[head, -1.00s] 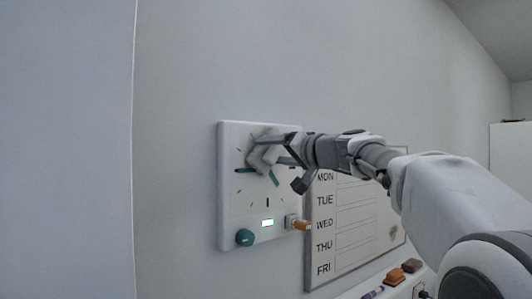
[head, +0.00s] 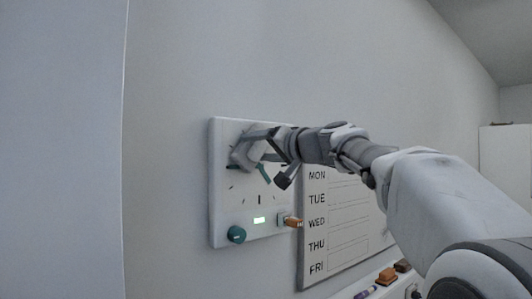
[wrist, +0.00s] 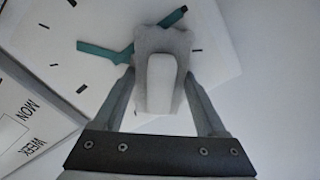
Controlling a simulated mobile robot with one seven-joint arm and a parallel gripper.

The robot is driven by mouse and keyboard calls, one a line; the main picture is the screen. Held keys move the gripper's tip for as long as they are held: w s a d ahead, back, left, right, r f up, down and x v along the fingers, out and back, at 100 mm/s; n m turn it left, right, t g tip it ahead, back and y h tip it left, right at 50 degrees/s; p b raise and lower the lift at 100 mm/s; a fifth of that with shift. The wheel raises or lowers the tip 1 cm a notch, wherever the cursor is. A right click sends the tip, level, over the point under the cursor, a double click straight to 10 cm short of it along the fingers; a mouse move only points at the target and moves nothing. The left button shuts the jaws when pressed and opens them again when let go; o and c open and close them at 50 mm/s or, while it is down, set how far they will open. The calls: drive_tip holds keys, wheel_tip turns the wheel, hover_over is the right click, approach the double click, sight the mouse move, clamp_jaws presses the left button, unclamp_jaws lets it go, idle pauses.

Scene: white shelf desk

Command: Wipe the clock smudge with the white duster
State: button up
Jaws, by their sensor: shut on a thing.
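The clock (head: 222,204) is a white square panel on the wall with dark tick marks and teal hands; it also shows in the wrist view (wrist: 38,40). My gripper (head: 256,148) is shut on the white duster (head: 243,154), whose handle sits between the fingers in the wrist view (wrist: 161,84). The duster is over the upper part of the clock face, covering the middle of the hands. I cannot tell whether it touches the face. No smudge is visible; the duster and fingers hide part of the face.
A weekday whiteboard (head: 345,215) hangs to the right. A ledge below it holds a brown and orange eraser (head: 386,276) and a purple marker (head: 365,293).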

sight(242, 148)
drive_tip(key=shift+s+a+b, duration=0.35)
drive_tip(key=shift+s+a, duration=0.25)
drive_tip(key=shift+a, duration=0.25)
drive_tip(key=shift+s+a+b, duration=0.35)
drive_tip(key=shift+s+a, duration=0.2)
drive_tip(key=shift+a, duration=0.3)
drive_tip(key=shift+d, duration=0.1)
drive_tip(key=shift+s+d+f+b, duration=0.15)
drive_tip(key=shift+s+d+b, duration=0.1)
drive_tip(key=shift+b, duration=0.1)
drive_tip(key=b+v, duration=0.2)
drive_tip(key=v, duration=0.1)
drive_tip(key=shift+s, duration=0.15)
drive_tip(key=shift+b+v, duration=0.5)
drive_tip(key=shift+v, duration=0.5)
